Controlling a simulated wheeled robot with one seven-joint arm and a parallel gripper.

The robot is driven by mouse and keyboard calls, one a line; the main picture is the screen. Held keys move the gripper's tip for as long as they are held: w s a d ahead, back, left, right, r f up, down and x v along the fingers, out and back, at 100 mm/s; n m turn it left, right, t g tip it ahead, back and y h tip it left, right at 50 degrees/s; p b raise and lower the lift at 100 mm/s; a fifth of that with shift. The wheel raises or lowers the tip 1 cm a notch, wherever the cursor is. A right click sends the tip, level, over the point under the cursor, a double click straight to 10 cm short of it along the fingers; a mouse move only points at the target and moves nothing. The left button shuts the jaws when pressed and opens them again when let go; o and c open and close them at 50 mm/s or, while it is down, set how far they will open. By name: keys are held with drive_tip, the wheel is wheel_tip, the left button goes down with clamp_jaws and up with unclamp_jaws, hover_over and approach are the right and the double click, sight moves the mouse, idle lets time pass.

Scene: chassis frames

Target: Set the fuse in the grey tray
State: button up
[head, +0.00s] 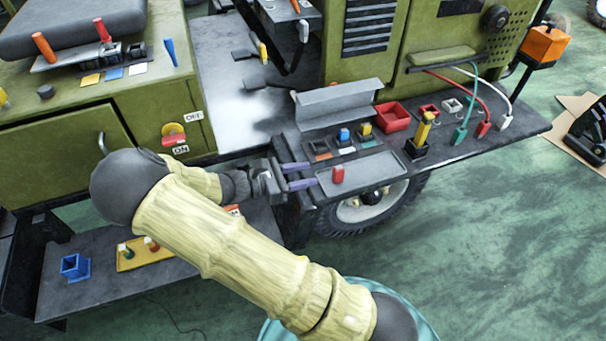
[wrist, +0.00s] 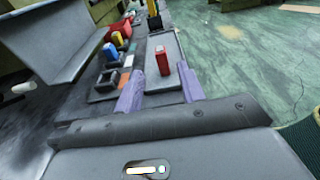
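A red fuse (head: 338,174) stands upright on the grey tray (head: 385,175), near its left end. In the wrist view the red fuse (wrist: 162,60) rises from the tray (wrist: 174,46), ahead of the fingers and in line with the gap between them. My gripper (head: 308,175) has two purple fingers spread apart at the tray's left edge. Nothing shows between the fingers, and the fuse appears clear of their tips. Left of the tray in the wrist view is a fuse holder row with an empty dark socket (wrist: 107,80).
Behind the tray, a blue fuse (head: 345,135) and a yellow fuse (head: 366,130) sit in holders. A grey angled panel (head: 342,104) stands behind them. A red bin (head: 392,117) and a tall yellow-handled part (head: 424,128) stand to the right.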

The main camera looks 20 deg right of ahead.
drive_tip(key=s+m+g+y, duration=0.1)
drive_tip(key=s+d+f+m+y, duration=0.1)
drive_tip(key=s+d+f+m+g+y, duration=0.1)
drive_tip(key=s, duration=0.1)
drive_tip(key=shift+d+m+g+y, duration=0.1)
drive_tip(key=shift+m+g+y, duration=0.2)
drive_tip(key=shift+y, duration=0.1)
drive_tip(key=s+m+y, duration=0.2)
drive_tip(key=y, duration=0.1)
drive_tip(key=s+m+y, duration=0.2)
drive_tip(key=shift+a+f+g, duration=0.25)
drive_tip(key=shift+a+g, duration=0.1)
drive_tip(key=shift+g, duration=0.05)
drive_tip(key=s+a+r+m+t+y, duration=0.3)
drive_tip(key=r+m+t+y, duration=0.2)
drive_tip(key=m, duration=0.5)
wheel_tip(320, 180, up, 3)
drive_tip(key=shift+s+a+r+m+y, duration=0.2)
drive_tip(key=shift+m+y, duration=0.2)
drive_tip(key=shift+y, duration=0.8)
